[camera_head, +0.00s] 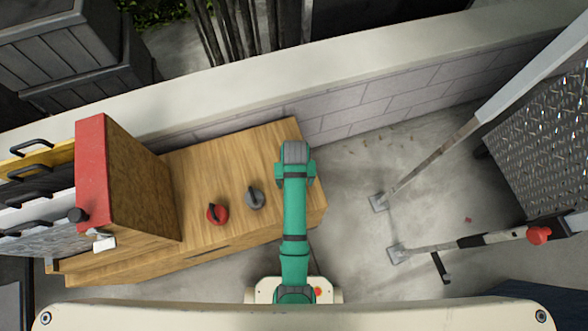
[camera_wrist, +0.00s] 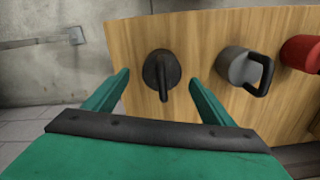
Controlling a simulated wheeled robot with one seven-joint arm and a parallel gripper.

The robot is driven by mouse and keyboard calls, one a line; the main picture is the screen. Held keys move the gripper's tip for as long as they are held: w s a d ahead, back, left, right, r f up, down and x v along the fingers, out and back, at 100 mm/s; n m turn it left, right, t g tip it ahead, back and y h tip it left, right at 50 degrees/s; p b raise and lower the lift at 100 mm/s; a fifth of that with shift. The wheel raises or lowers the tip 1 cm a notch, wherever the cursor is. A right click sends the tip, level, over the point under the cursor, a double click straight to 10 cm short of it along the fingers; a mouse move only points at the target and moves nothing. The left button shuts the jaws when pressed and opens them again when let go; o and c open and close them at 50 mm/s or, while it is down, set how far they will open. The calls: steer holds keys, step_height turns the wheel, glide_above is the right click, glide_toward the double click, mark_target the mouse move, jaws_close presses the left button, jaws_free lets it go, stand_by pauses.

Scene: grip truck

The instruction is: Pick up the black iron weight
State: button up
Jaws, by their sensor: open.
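The black iron weight (camera_wrist: 161,70) stands on the wooden cabinet top in the wrist view. It is round and dark, with a bar handle on top. My gripper (camera_wrist: 162,92) is open, with one green finger on each side below the weight in the picture. The fingers appear empty, and I cannot tell whether they touch it. In the head view my green arm (camera_head: 294,205) reaches over the right end of the cabinet top (camera_head: 215,165). The black weight is hidden there under the arm.
A grey weight (camera_head: 255,198) and a red weight (camera_head: 218,213) stand left of my arm. A red-sided wooden box (camera_head: 140,185) stands at the cabinet's left. A low wall (camera_head: 375,105) runs behind. A metal ramp frame (camera_head: 535,140) is at the right, with bare floor between.

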steer(key=shift+a+f, duration=0.2)
steer(key=shift+f, duration=2.4)
steer(key=c, duration=1.9)
steer(key=shift+w+r, duration=0.1)
steer(key=shift+r, duration=0.05)
jaws_close()
steer(key=shift+r, duration=0.3)
steer(key=r, duration=0.3)
steer(key=shift+s, duration=0.25)
steer(key=s+a+r, duration=0.2)
steer(key=s+r, duration=0.7)
steer(key=s, duration=0.4)
steer(key=shift+s+r, duration=0.15)
steer(key=shift+s, duration=0.1)
steer(key=shift+a, duration=0.1)
